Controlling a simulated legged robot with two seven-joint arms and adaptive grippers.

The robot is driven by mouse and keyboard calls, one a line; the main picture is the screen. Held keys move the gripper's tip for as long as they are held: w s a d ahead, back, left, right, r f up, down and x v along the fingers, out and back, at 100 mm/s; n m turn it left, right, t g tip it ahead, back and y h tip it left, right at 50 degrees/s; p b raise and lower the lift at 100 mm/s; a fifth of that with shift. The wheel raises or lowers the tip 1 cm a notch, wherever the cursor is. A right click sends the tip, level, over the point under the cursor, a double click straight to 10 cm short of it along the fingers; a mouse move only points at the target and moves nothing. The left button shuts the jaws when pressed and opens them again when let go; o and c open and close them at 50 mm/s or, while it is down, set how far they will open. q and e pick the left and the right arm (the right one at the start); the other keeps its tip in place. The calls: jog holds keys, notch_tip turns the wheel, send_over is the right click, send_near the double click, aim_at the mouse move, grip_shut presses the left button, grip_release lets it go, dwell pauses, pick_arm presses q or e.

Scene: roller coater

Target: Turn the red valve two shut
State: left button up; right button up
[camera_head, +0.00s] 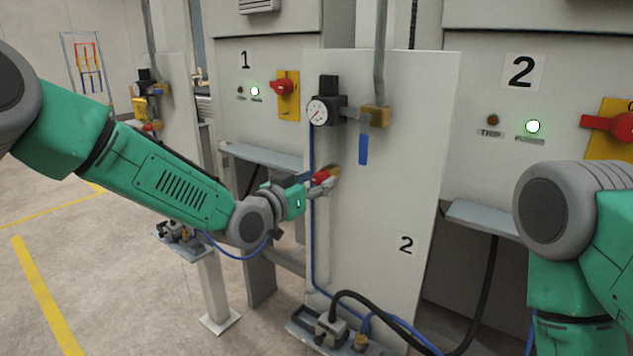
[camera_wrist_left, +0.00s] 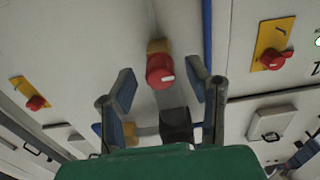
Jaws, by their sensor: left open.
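The red valve (camera_head: 321,176) sits on a yellow fitting (camera_head: 335,171) on the left side of the pale panel marked 2 (camera_head: 405,140). In the left wrist view the red valve (camera_wrist_left: 160,70) has a white mark and points toward the camera. My left gripper (camera_head: 324,187) is at the valve in the head view and covers part of it. In the left wrist view my left gripper (camera_wrist_left: 162,73) is open, with one finger on each side of the valve and gaps showing. My right gripper is out of view.
A gauge (camera_head: 318,111) and a blue lever (camera_head: 364,149) are on the same panel above the valve. Cabinets 1 and 2 behind carry red switches (camera_head: 282,87) on yellow plates. Hoses (camera_head: 372,305) run near the floor below.

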pick_arm(q)
jog(key=shift+w+d, duration=0.1)
jog(key=shift+c, duration=0.3)
grip_shut()
jog(key=m, duration=0.3)
jog(key=shift+b, duration=0.3)
jog(key=shift+m+b, duration=0.6)
jog(key=shift+m, duration=1.3)
